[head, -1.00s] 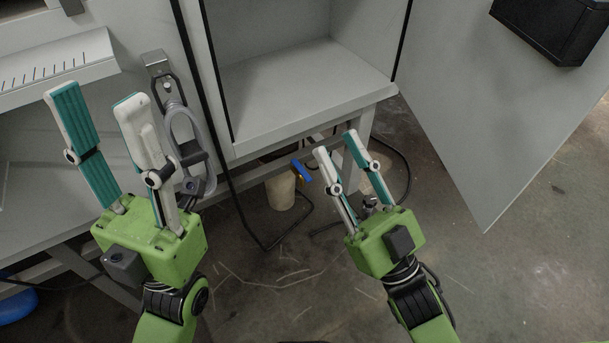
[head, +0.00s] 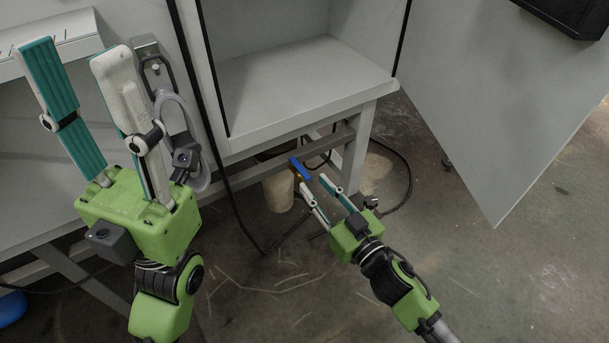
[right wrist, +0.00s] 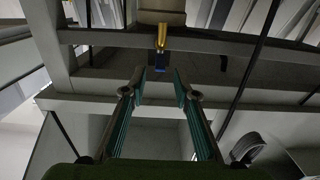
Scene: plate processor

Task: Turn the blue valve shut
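The blue valve handle (head: 300,168) is under the cabinet, beside a pale cylindrical container. In the right wrist view the blue handle (right wrist: 161,67) sits at the end of a brass fitting (right wrist: 162,40), between the fingertips as seen in the picture. My right gripper (head: 313,183) is open and empty, its fingertips just below and right of the handle in the head view. It also shows open in the right wrist view (right wrist: 159,77). I cannot tell whether it touches the handle. My left gripper (head: 74,54) is open and empty at the left, high in front of the cabinet.
The pale container (head: 279,190) stands below the cabinet frame. A metal frame leg (head: 357,155) rises right of the valve. Black cables (head: 408,180) lie on the floor nearby. The open cabinet door (head: 500,110) is at the right.

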